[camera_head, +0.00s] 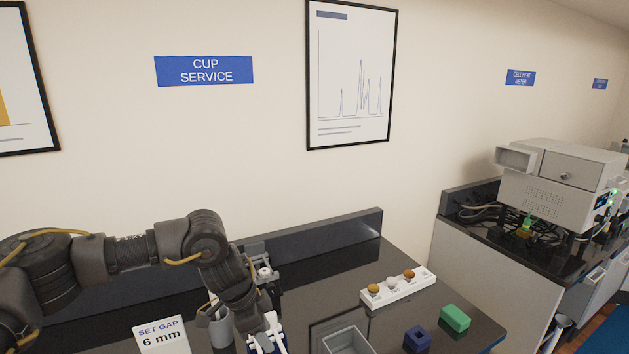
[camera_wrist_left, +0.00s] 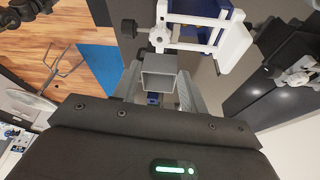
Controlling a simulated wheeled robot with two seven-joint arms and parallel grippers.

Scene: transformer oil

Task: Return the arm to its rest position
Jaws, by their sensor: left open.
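My left arm comes in from the left and bends down over the dark bench. Its gripper (camera_head: 248,320) is low at the bottom of the head view, partly hidden by the wrist and cut by the frame edge. In the left wrist view the two grey fingers (camera_wrist_left: 160,95) stand apart, with nothing seen clamped between them. A white and blue frame (camera_head: 268,338) is close to the gripper; it also shows in the wrist view (camera_wrist_left: 205,30). My right gripper is in neither view.
A grey open tray (camera_head: 346,341), a blue block (camera_head: 417,339), a green block (camera_head: 455,318) and a white rack with several knobs (camera_head: 398,289) are on the bench right of the arm. A "SET GAP 6 mm" card (camera_head: 161,337) stands near the forearm. A wall panel is behind.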

